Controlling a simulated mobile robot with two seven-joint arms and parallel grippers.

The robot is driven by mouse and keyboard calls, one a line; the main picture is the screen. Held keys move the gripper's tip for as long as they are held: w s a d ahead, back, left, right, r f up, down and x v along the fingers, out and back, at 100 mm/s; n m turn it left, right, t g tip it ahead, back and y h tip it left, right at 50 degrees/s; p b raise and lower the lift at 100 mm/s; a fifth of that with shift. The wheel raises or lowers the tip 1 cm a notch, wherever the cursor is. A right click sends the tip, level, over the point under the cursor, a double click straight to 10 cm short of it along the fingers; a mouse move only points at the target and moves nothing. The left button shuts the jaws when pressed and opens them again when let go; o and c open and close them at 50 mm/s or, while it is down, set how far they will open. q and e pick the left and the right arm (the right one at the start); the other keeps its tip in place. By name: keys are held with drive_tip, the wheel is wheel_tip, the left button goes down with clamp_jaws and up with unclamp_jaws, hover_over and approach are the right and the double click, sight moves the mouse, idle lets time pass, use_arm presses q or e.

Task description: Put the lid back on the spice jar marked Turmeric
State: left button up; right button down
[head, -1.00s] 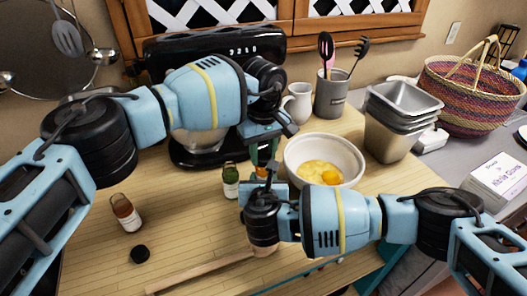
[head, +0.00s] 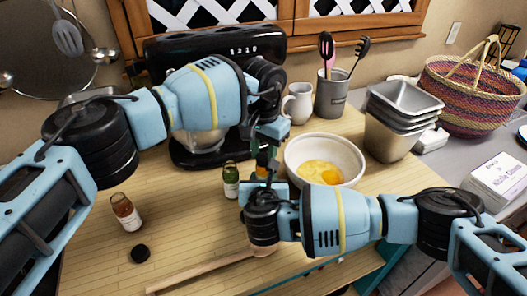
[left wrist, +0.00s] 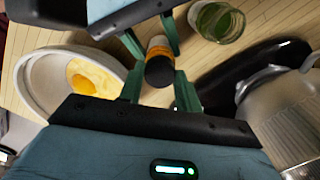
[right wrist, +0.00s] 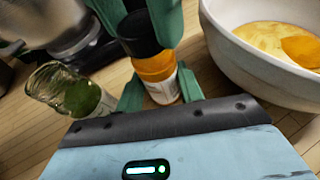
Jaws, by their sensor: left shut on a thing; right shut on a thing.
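The spice jar with orange-yellow contents (right wrist: 156,72) stands upright in the right wrist view, its label too small to read. It also shows in the head view (head: 263,172), mostly hidden by my arms. My right gripper (right wrist: 160,92) is shut around its lower body. A black lid (right wrist: 142,38) is at the jar's mouth, in line with it; I cannot tell whether it is fully seated. My left gripper (left wrist: 152,70) is shut on this lid (left wrist: 159,72) from above, with its green fingers on both sides.
An open green-filled jar (head: 231,181) stands just left. A red-brown jar (head: 126,213) and a loose black lid (head: 140,253) are at the left. The white bowl with egg (head: 340,152) is close on the right. A wooden utensil (head: 200,272) lies in front; a black mixer (head: 215,60) stands behind.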

use_arm(q)
drive_tip(key=o, duration=1)
drive_tip(key=shift+c, duration=0.2)
drive_tip(key=shift+r, duration=0.1)
drive_tip(key=shift+r, duration=2.2)
drive_tip(key=shift+c, duration=0.5)
